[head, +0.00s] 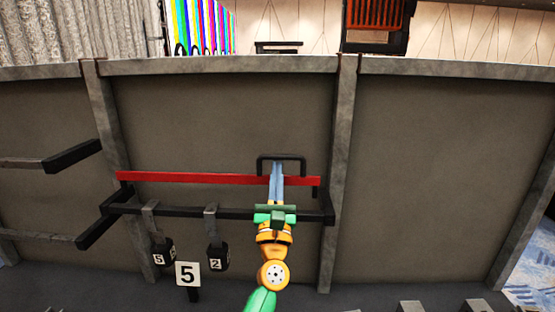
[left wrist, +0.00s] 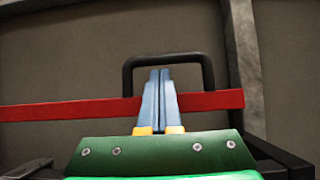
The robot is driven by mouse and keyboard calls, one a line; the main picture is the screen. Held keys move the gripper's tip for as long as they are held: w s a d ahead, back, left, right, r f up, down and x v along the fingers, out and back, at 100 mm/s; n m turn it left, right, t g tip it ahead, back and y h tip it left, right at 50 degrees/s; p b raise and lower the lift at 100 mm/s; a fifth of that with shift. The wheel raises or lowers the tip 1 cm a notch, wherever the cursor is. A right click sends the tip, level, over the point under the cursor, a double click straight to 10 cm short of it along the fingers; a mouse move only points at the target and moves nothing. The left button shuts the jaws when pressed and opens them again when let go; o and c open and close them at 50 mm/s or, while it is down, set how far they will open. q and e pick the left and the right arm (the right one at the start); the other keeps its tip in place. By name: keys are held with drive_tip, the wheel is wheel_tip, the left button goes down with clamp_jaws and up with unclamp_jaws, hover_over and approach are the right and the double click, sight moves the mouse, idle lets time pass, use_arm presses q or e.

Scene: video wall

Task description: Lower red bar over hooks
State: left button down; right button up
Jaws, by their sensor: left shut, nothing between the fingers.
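The red bar (head: 190,177) runs nearly level across the grey panel, above a black rail (head: 240,213). It also crosses the left wrist view (left wrist: 60,110). A black U-shaped handle (head: 281,157) rises from its right part and shows in the wrist view too (left wrist: 165,58). Two grey hooks (head: 150,215) (head: 211,222) hang on the rail, below the red bar. My left gripper (head: 277,165) is shut and empty. Its blue fingers (left wrist: 160,73) overlap the red bar and end within the handle's outline; whether they touch is unclear. My right gripper is out of view.
Black weights marked 5 (head: 163,252) and 2 (head: 217,257) hang from the hooks. A sign with 5 (head: 188,274) stands in front. Grey posts (head: 340,170) frame the panel. Another black bracket (head: 72,155) juts out at left. The right panel (head: 440,180) is bare.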

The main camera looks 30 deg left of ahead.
use_arm(q)
drive_tip(key=shift+x, duration=1.05)
